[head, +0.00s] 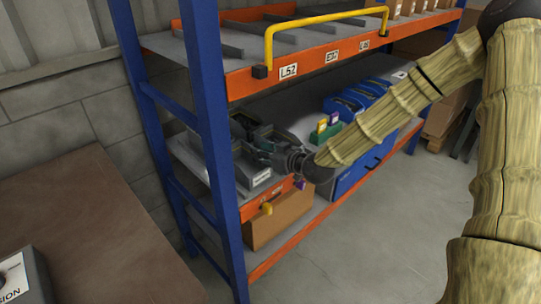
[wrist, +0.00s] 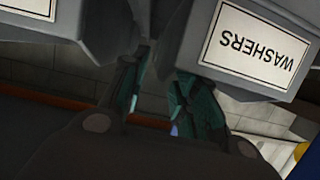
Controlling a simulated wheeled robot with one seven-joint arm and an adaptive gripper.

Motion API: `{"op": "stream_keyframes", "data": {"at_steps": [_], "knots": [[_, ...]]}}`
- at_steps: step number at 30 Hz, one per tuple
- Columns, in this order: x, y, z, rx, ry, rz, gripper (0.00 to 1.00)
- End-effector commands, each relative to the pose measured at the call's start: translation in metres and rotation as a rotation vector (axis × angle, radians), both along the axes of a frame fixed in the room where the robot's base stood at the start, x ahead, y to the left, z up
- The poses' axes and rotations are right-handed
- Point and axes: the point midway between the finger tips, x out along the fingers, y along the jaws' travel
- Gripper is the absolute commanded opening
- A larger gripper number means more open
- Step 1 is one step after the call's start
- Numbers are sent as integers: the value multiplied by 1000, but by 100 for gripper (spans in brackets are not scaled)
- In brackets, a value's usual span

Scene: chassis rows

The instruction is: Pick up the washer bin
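The washer bin (wrist: 255,45) is grey with a white label reading WASHERS, upside down at the upper right of the wrist view. In the head view, a grey bin with a small white label (head: 262,178) sits on the middle shelf just below my gripper (head: 258,143). In the wrist view my gripper (wrist: 158,98) has its two teal-padded fingers apart, with background showing between them. The fingers reach up near the gap left of the washer bin. I cannot tell whether either finger touches it. The bin's inside is hidden.
A second labelled grey bin (wrist: 75,22) is close on the left in the wrist view. The upper shelf's orange beam (head: 310,68) and yellow rail (head: 325,22) are above; a blue post (head: 212,130) stands left. Blue bins (head: 360,100) are to the right, a cardboard box (head: 280,215) below.

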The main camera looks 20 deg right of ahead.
Motion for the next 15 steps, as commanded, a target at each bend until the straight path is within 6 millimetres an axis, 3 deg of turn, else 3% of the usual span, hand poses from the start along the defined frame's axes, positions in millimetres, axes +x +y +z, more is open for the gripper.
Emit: {"op": "stream_keyframes", "data": {"at_steps": [6,15], "knots": [[22,8,-8,-1,0,0,29],[34,12,-11,1,-1,-1,29]]}}
